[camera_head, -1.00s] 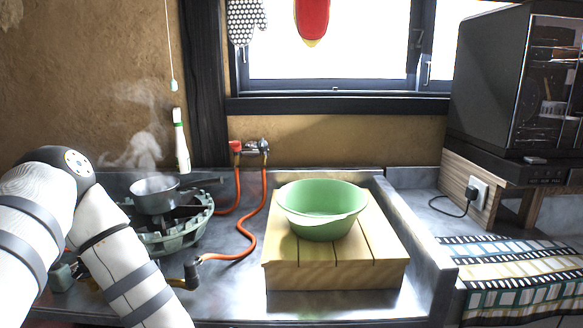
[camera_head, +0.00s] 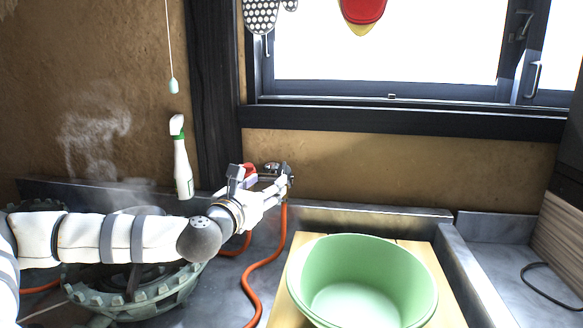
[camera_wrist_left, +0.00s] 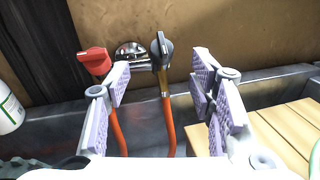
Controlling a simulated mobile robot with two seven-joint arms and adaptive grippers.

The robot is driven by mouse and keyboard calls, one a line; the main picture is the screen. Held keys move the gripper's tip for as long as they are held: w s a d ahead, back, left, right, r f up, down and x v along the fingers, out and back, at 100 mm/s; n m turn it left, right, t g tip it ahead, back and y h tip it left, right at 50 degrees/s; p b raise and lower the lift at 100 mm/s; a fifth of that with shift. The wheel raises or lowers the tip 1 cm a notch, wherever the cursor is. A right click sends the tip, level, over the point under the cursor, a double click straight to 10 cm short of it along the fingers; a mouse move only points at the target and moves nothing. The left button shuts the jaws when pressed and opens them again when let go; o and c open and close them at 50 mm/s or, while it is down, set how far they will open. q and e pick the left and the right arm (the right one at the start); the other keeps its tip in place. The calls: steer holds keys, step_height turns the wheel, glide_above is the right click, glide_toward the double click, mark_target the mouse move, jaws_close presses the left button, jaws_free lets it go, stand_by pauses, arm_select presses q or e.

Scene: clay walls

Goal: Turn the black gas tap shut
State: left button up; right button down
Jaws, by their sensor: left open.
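The black gas tap (camera_wrist_left: 163,50) is on the wall fitting in the left wrist view, its handle standing roughly upright above an orange hose. It shows small in the head view (camera_head: 288,170), partly behind my gripper. The red tap (camera_wrist_left: 95,60) is left of it, with its handle pointing sideways; it also shows in the head view (camera_head: 249,170). My left gripper (camera_head: 268,186) is at the taps. Its purple-padded fingers (camera_wrist_left: 160,88) are spread apart, with the black tap between and beyond them. I cannot tell whether they touch it. My right gripper is out of view.
A green basin (camera_head: 362,285) sits on a wooden board (camera_head: 455,305) to the right. A gas burner (camera_head: 140,295) is below my left arm, with steam rising behind. A white spray bottle (camera_head: 182,165) stands left of the taps. Orange hoses (camera_head: 262,272) hang below the taps.

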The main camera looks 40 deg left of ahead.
mark_target(280, 174)
arm_select(q)
steer(key=b+x, duration=0.1)
steer(key=x, duration=0.5)
steer(key=b+x, duration=0.1)
steer(key=x, duration=0.3)
steer(key=shift+d+f+b, duration=0.1)
steer(key=shift+f+b, duration=0.2)
steer(key=shift+f, duration=0.1)
steer(key=shift+w+r, duration=0.15)
steer(key=shift+w, duration=0.15)
steer(key=c, duration=1.1)
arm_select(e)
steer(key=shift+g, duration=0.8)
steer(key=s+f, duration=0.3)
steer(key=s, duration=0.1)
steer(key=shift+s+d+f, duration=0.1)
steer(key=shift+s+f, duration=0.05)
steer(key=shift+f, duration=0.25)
